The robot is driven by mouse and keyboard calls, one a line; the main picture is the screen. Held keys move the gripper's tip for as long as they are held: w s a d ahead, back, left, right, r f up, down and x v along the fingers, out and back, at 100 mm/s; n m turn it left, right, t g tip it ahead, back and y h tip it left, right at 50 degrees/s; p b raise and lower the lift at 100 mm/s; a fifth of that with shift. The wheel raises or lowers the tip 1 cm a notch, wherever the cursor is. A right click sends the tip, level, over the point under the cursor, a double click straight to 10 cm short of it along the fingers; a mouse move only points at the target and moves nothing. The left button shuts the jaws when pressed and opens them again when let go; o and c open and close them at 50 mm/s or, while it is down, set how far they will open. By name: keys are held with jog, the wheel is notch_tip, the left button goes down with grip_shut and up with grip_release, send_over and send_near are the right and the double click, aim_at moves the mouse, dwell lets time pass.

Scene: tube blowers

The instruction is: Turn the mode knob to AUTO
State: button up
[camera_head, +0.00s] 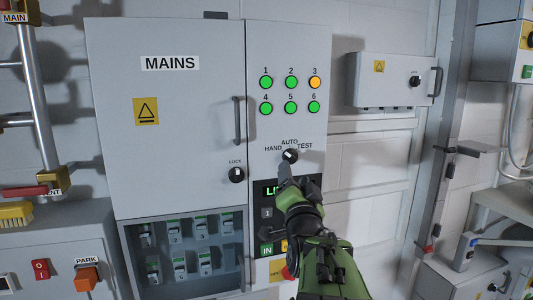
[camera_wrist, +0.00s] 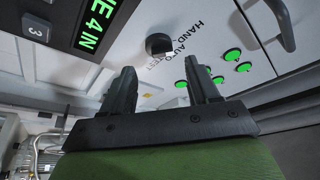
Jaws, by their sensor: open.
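The black mode knob (camera_head: 290,155) sits on the right-hand panel of the grey cabinet, with HAND to its left, AUTO above and TEST to its right. A small pale mark shows on its face, but I cannot tell surely which label it points to. In the wrist view the knob (camera_wrist: 158,45) lies beyond the fingertips, roughly in line with the gap between them. My gripper (camera_head: 284,172) is just below the knob in the head view. In the wrist view my gripper (camera_wrist: 165,78) has its two dark fingers apart, with nothing between them.
Several round lamps (camera_head: 291,95) sit above the knob; lamp 3 is orange, the others green. A lit green display (camera_head: 272,191) is below, partly behind my arm. A LOCK knob (camera_head: 236,175) and a door handle (camera_head: 239,121) are to the left. A small wall box (camera_head: 392,80) is right.

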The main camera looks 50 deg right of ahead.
aim_at(291, 158)
jog(key=x, duration=0.1)
jog(key=p+x, duration=0.1)
jog(key=x, duration=0.1)
jog(key=p+x, duration=0.1)
jog(key=x, duration=0.1)
jog(key=shift+a+r, duration=0.15)
jog(key=shift+r, duration=0.15)
jog(key=shift+w+d, duration=0.35)
jog(key=shift+s, duration=0.1)
jog(key=c, duration=0.9)
jog(key=shift+a+r, duration=0.1)
